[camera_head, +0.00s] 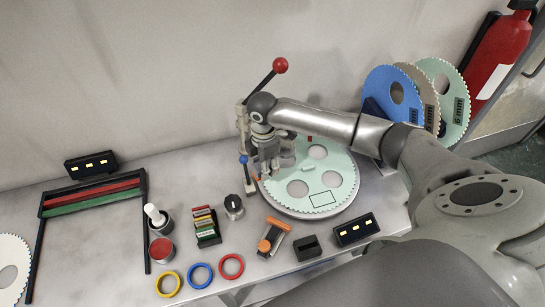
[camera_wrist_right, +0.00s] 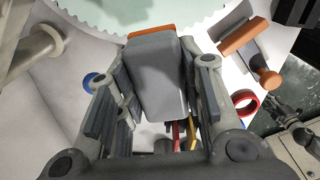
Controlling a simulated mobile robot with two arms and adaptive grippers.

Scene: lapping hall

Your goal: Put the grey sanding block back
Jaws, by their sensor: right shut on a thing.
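My right gripper (camera_head: 266,166) is over the left edge of the pale green toothed disc (camera_head: 338,190). In the wrist view the right gripper (camera_wrist_right: 158,92) is shut on a grey block with an orange edge (camera_wrist_right: 157,72), the grey sanding block. The block lies between the two finger pads. In the head view the fingers hide most of it. An orange and grey tool (camera_head: 273,238) lies in front of the disc, with a small black open holder (camera_head: 306,247) beside it.
A red-knobbed lever (camera_head: 280,66) stands close behind my right gripper. Yellow, blue and red rings (camera_head: 231,266) lie at the front. A rack of colored strips (camera_head: 207,227), a black knob (camera_head: 234,207) and a red-topped can (camera_head: 161,250) stand left. Upright discs (camera_head: 393,92) stand at back right.

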